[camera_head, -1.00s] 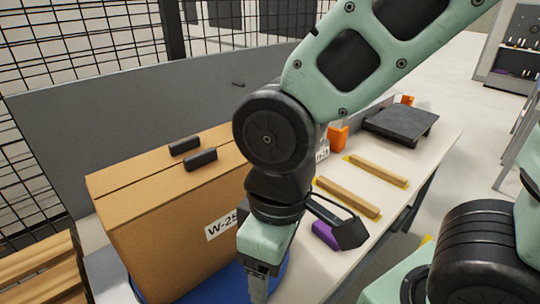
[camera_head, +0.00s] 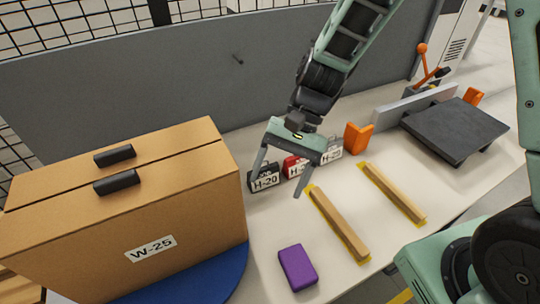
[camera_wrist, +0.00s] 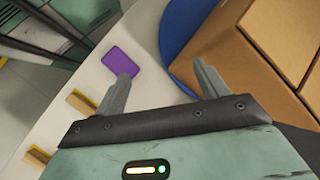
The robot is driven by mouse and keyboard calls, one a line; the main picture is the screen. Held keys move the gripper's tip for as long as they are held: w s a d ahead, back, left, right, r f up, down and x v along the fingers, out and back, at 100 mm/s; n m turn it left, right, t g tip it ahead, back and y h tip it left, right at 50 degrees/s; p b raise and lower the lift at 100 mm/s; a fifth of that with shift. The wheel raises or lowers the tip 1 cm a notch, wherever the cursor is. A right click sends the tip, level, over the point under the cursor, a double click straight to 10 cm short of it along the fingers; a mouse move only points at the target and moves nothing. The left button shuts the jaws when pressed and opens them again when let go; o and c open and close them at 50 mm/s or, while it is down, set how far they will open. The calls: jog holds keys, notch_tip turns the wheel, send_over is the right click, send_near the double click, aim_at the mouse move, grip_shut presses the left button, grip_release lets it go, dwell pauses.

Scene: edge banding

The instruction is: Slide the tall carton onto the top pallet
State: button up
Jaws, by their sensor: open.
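The tall brown carton (camera_head: 150,225), labelled W-25, stands upright in the left of the head view, with two black handles (camera_head: 117,182) on top. It rests at least partly on a round blue plate (camera_head: 215,278). My gripper (camera_head: 278,190) is open and empty, to the right of the carton and apart from it, above the table near the small tagged items. In the wrist view my gripper (camera_wrist: 163,70) has the carton (camera_wrist: 235,65) at its right. A sliver of wooden slats, likely the top pallet (camera_head: 18,288), shows at the lower left; the carton hides most of it.
A purple block (camera_head: 298,267) and two wooden strips (camera_head: 338,222) on yellow marks lie on the pale table. Small items tagged H-20 (camera_head: 264,178) stand near my gripper. An orange block (camera_head: 357,138) and dark raised plate (camera_head: 455,130) are farther right. A grey panel (camera_head: 150,80) runs behind.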

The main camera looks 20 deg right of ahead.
jog(key=w+f+m+t+y+p, duration=0.2)
jog(key=w+f+m+y, duration=0.4)
jog(key=w+f+m, duration=0.35)
jog(key=a+f+m+b, duration=0.1)
jog(key=a+f+b, duration=0.4)
jog(key=a+f, duration=0.1)
jog(key=shift+s+a+b, duration=0.3)
jog(key=shift+a, duration=0.3)
jog(key=shift+s+a, duration=0.1)
jog(key=shift+a, duration=0.15)
jog(key=shift+m, duration=0.25)
jog(key=shift+s+a+r+b, duration=0.1)
jog(key=shift+s+a+b, duration=0.55)
jog(key=shift+a, duration=1.8)
jog(key=shift+s+a+f+b, duration=0.1)
jog(key=shift+s+a+b, duration=0.45)
jog(key=shift+a, duration=1.85)
jog(key=shift+s+a+r+b, duration=0.1)
jog(key=shift+s+a+b, duration=0.15)
jog(key=shift+a+b, duration=1.5)
jog(key=shift+a+p, duration=0.7)
jog(key=shift+p, duration=0.05)
